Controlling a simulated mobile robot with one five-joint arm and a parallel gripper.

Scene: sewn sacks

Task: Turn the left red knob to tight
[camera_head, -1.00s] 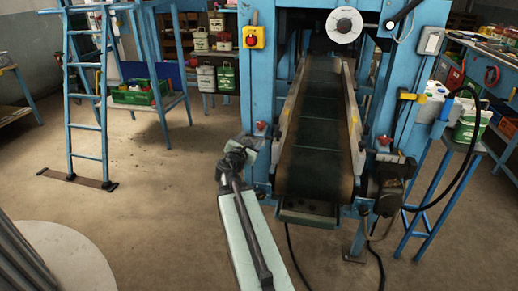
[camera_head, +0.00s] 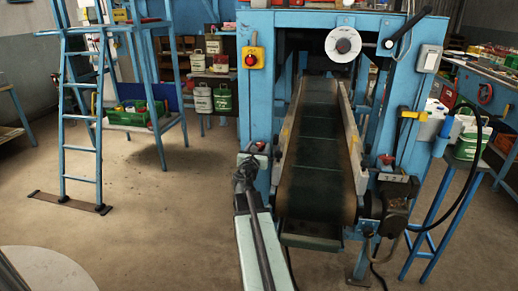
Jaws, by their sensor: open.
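The left red knob (camera_head: 260,145) sits low on the front of the blue machine frame, left of the dark conveyor belt. A second red knob (camera_head: 386,159) sits right of the belt. My gripper (camera_head: 247,164) is just below and left of the left red knob, at the end of my pale arm. It is open and holds nothing that I can see. Its fingers are small and dark, and I cannot tell whether they touch the knob.
The conveyor (camera_head: 316,150) slopes down between blue posts. A yellow box with a red button (camera_head: 251,59) is higher on the left post. A motor (camera_head: 392,205) with hoses stands right of the belt. A blue ladder (camera_head: 82,120) stands left; floor between is clear.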

